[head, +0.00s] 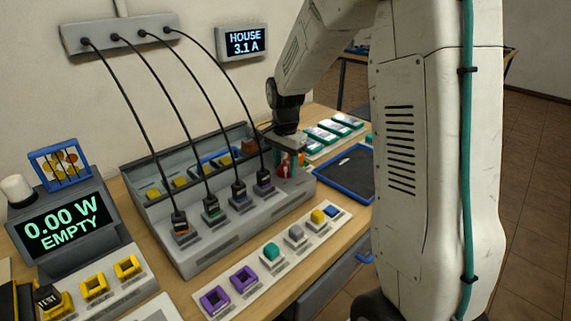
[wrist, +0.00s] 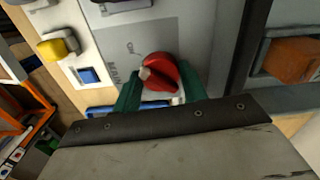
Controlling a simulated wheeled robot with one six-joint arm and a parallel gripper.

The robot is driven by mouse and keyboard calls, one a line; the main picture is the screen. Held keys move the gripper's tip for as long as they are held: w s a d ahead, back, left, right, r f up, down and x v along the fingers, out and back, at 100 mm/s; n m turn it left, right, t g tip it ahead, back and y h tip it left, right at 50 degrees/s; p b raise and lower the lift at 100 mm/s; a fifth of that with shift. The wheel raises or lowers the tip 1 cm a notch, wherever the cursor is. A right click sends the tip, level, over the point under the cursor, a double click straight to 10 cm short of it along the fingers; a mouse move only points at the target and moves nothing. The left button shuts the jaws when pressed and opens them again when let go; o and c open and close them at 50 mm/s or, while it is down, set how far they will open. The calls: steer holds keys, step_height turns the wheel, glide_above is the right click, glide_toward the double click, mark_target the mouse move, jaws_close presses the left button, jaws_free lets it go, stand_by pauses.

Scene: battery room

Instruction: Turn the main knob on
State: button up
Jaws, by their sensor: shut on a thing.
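The main knob (wrist: 160,74) is red with a pale pointer mark and sits on a grey panel printed "MAIN" and "ON" or "OFF"; the second word is partly unreadable. In the wrist view the pale mark points left, toward that lettering. My gripper (wrist: 160,92) has its green fingers on both sides of the knob and is shut on it. In the head view my gripper (head: 290,163) reaches down to the right end of the grey charging unit (head: 222,232), with a little red of the knob showing between the fingers.
Several black cables run from a wall strip (head: 120,32) to plugs on the unit, the closest just left of my gripper. A blue tray (head: 343,190) lies to the right. A strip of coloured blocks (head: 285,262) lies in front. Displays read "0.00 W EMPTY" (head: 62,225) and "HOUSE 3.1 A" (head: 243,42).

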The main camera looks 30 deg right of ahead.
mark_target(285, 164)
steer(key=shift+m, duration=0.7)
steer(key=o, duration=1)
steer(key=shift+c, duration=0.2)
step_height(285, 164, up, 8)
steer(key=shift+f, duration=0.1)
